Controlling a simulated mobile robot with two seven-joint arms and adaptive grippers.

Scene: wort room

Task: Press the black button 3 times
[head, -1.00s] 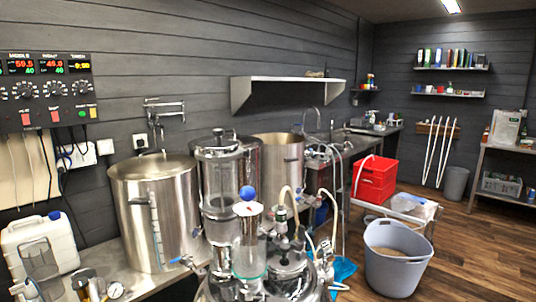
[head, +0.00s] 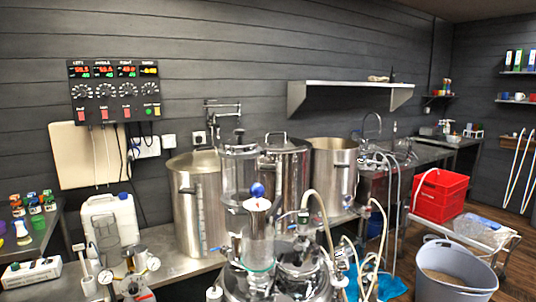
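A black control panel (head: 115,90) hangs on the dark wall at the upper left of the head view. It has red and green digital readouts along the top, a row of round dials below them, and several red switches. A small green button (head: 148,111) sits at its lower right. I cannot pick out a separate black button on the dark panel at this size. Neither of my grippers is in view.
A white jerrycan (head: 110,222) and steel kettles (head: 197,210) stand on the bench below the panel. A glass-and-steel vessel (head: 257,240) fills the front middle. A red crate (head: 441,196) stands at the right.

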